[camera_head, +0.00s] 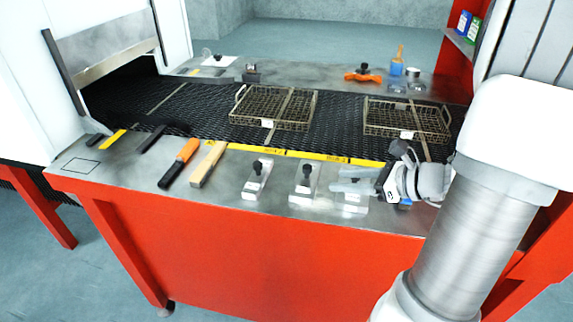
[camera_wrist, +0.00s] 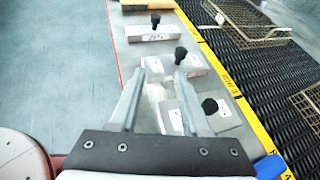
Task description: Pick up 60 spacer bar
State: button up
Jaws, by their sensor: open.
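Several metal blocks with black knobs and white labels lie in a row on the steel front ledge. In the head view they are a left block (camera_head: 256,187), a middle block (camera_head: 303,193) and a right block (camera_head: 352,204), which my gripper (camera_head: 342,186) partly covers. I cannot read which label says 60. In the wrist view my gripper (camera_wrist: 160,76) is open and empty. Its fingertips are over the near side of the middle block (camera_wrist: 192,66). The nearest block (camera_wrist: 226,121) lies beside and partly under the right finger. The far block (camera_wrist: 150,34) lies beyond.
A black mesh belt (camera_head: 200,108) runs behind the ledge, carrying a left wire basket (camera_head: 270,108) and a right wire basket (camera_head: 405,120). A yellow strip (camera_head: 310,155) edges the belt. An orange-handled tool (camera_head: 180,162) and a wooden-topped bar (camera_head: 208,164) lie left of the blocks.

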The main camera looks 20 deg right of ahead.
aim_at(299, 173)
jog(key=d+m, duration=0.1)
jog(key=d+t, duration=0.1)
jog(key=shift+w+d+m+h, duration=0.3)
jog(key=shift+w+m+h, duration=0.1)
jog(key=b+x, duration=0.2)
jog(key=x, duration=1.5)
jog(key=shift+w+d, duration=0.1)
jog(key=shift+w, duration=0.2)
grip_shut()
jog(key=shift+r, duration=0.1)
